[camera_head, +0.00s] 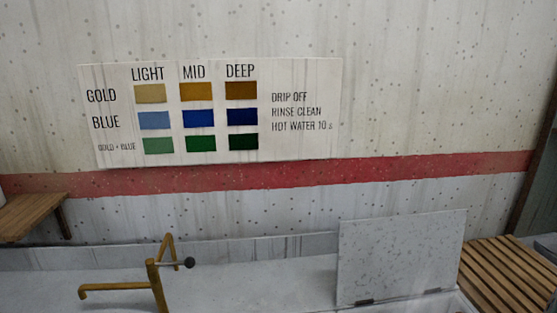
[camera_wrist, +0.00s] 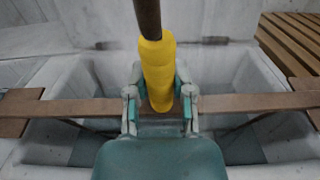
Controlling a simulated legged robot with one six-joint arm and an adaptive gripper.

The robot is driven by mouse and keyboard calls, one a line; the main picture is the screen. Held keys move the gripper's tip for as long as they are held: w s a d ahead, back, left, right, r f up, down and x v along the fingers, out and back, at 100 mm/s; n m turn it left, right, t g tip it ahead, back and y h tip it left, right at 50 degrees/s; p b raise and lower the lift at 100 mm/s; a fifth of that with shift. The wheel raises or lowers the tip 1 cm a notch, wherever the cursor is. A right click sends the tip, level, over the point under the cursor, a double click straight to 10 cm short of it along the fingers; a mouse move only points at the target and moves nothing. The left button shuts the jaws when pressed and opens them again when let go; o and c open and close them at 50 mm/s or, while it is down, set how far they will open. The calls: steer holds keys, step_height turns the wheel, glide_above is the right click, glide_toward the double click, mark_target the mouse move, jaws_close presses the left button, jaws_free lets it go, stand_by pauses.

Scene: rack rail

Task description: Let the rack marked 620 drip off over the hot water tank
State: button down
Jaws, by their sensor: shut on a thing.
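In the wrist view my gripper (camera_wrist: 160,95) is shut around a thick yellow grip (camera_wrist: 157,65) on a dark brown rod (camera_wrist: 148,18) that rises out of the top of the picture. No number shows on it, so I cannot tell from its marking whether it belongs to rack 620. Any part below my fingers is hidden. Pale open tanks (camera_wrist: 45,75) lie beneath and around my gripper; I cannot tell which is the hot water tank. My gripper is not in the head view.
A brown bar (camera_wrist: 80,108) crosses the tanks under my gripper. In the head view stand a yellow bent pipe (camera_head: 155,285) with a dark knob, a raised speckled lid (camera_head: 400,255) and slatted wood (camera_head: 505,275) at right. A wall chart (camera_head: 215,110) reads "drip off, rinse clean, hot water 10 s".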

steer(key=w, duration=0.7)
steer(key=shift+a, duration=0.3)
